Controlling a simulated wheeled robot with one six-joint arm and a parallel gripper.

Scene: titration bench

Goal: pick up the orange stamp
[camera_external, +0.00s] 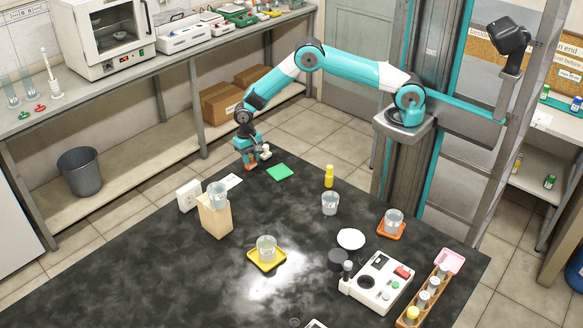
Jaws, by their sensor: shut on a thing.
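My gripper (255,160) is at the far left part of the dark bench, low over its back edge. It points down and is shut on a small orange thing, the orange stamp (250,167), which shows at the fingertips. The fingers hide part of the stamp. I cannot tell whether it touches the bench top.
A green square (280,172) lies right of my gripper, and a white card (232,181) lies in front. A white socket box (188,195) and a wooden block (214,218) stand nearby. A yellow bottle (329,176) and a glass beaker (330,203) stand farther right.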

